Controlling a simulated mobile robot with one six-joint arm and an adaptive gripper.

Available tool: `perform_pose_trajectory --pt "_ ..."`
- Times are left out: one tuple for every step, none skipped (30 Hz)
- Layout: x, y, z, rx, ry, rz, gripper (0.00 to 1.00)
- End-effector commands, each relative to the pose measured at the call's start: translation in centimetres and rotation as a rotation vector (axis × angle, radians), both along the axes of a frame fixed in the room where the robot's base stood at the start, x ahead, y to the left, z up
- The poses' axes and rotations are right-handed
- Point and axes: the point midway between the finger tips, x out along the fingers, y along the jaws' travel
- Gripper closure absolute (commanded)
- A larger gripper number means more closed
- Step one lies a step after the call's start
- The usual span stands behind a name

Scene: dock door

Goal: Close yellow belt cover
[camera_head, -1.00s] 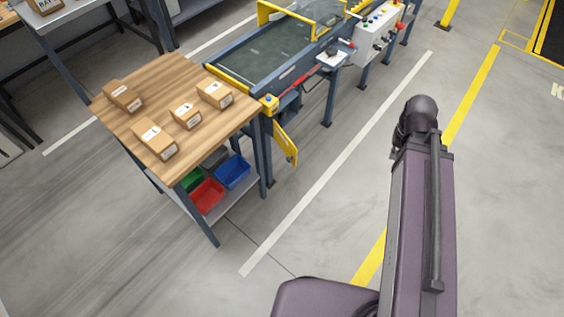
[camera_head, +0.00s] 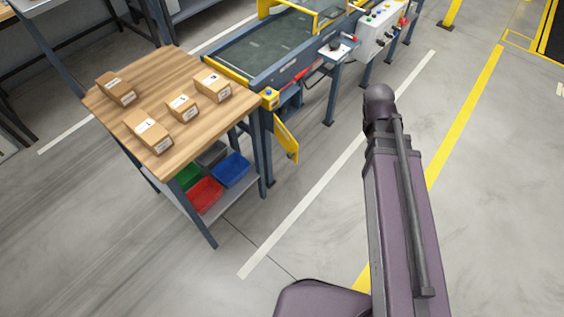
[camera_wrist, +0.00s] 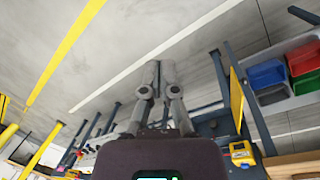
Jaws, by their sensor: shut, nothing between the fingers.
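The yellow belt cover (camera_head: 286,141) is a narrow yellow panel at the near end of the conveyor (camera_head: 262,48), below its yellow corner block. It hangs down at a slant, swung out from the frame. In the wrist view the cover (camera_wrist: 237,98) shows edge-on, right of my gripper. My gripper (camera_wrist: 158,72) is shut and empty, its fingers together and apart from the cover, with floor behind them. In the head view my arm stands to the right of the conveyor, and the gripper itself is hidden.
A wooden-topped table (camera_head: 205,130) with several cardboard boxes stands left of the cover. Red (camera_head: 205,194), blue (camera_head: 231,170) and green bins sit on its lower shelf. A control box (camera_head: 380,27) is farther along the conveyor. The floor to the right is open.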

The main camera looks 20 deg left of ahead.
Motion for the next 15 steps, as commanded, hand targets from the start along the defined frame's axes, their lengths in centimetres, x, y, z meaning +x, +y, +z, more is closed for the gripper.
perform_pose_trajectory --pt "0.5 1.5 -1.6 -0.023 0.006 0.071 1.0" --pt "0.6 2.2 -2.0 -0.035 0.01 0.11 1.0" --pt "0.8 3.1 -2.5 -0.054 0.015 0.163 1.0" --pt "0.9 3.8 -2.9 -0.067 0.019 0.203 1.0" --pt "1.1 4.5 -3.3 -0.08 0.023 0.243 1.0" --pt "1.2 5.5 -3.8 -0.099 0.028 0.297 1.0" --pt "1.3 6.2 -4.2 -0.113 0.032 0.336 1.0" --pt "1.4 7.0 -4.5 -0.128 0.036 0.376 1.0" --pt "1.4 8.0 -5.0 -0.146 0.043 0.429 1.0" --pt "1.5 8.8 -5.4 -0.161 0.046 0.467 1.0" --pt "1.6 9.5 -5.8 -0.175 0.051 0.506 1.0" --pt "1.6 10.5 -6.2 -0.195 0.057 0.557 1.0" --pt "1.6 11.4 -6.6 -0.209 0.062 0.596 1.0" --pt "1.6 12.1 -7.0 -0.224 0.068 0.635 1.0" --pt "1.6 13.2 -7.4 -0.244 0.074 0.686 1.0"
